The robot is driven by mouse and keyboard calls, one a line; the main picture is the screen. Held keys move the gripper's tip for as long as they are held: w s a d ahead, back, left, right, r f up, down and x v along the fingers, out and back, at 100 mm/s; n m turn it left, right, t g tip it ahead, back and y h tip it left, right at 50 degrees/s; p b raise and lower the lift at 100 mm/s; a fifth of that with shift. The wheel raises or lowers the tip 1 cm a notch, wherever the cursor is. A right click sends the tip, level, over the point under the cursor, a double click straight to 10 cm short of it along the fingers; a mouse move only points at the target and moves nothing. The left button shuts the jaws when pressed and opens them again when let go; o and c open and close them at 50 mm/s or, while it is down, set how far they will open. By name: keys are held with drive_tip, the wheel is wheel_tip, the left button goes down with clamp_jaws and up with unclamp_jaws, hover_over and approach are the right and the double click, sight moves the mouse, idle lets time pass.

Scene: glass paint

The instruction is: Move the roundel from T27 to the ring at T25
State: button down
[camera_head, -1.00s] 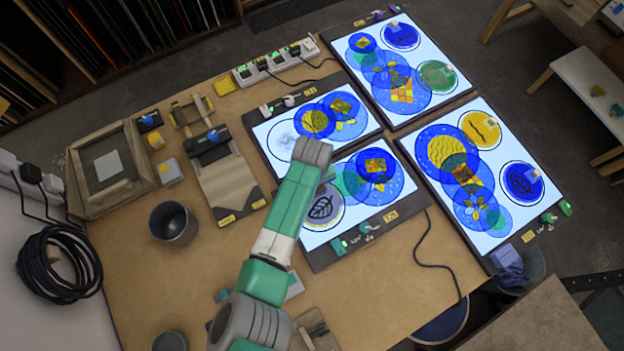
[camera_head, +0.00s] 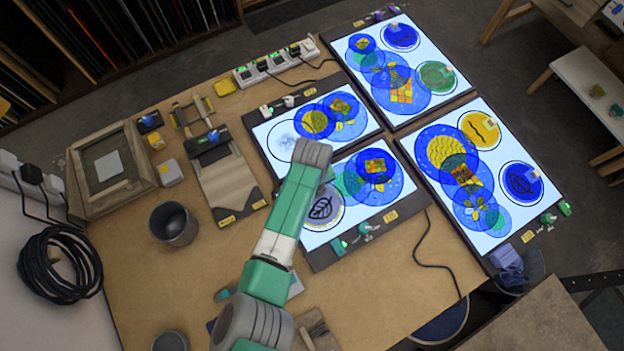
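Four lit panels lie on the bench, and their small yellow tags are too small to read, so I cannot tell which are T27 and T25. The lower middle panel (camera_head: 314,240) holds a grey roundel with a dark leaf (camera_head: 321,209) at its left, partly behind my arm. The upper middle panel (camera_head: 262,122) has a pale ring (camera_head: 281,141) at its left with no coloured disc in it. The right panel holds a yellow roundel (camera_head: 481,127) and a blue leaf roundel (camera_head: 520,181). The far panel holds blue (camera_head: 401,35) and green (camera_head: 437,76) roundels. My arm's end is over the middle panels; its fingers are hidden.
Overlapping blue, teal and yellow discs cover much of each panel. A dark cup (camera_head: 174,224), a wooden frame (camera_head: 105,165) and a sloped stand (camera_head: 226,178) are at the left. A power strip (camera_head: 277,60) stands behind. A black cable (camera_head: 437,266) crosses clear bench at the front.

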drive_tip(key=shift+f, duration=0.2)
idle(0.3)
drive_tip(key=c, duration=1.2)
unclamp_jaws()
wheel_tip(320, 180, up, 8)
drive_tip(key=shift+f+p, duration=0.1)
drive_tip(key=shift+p, duration=0.2)
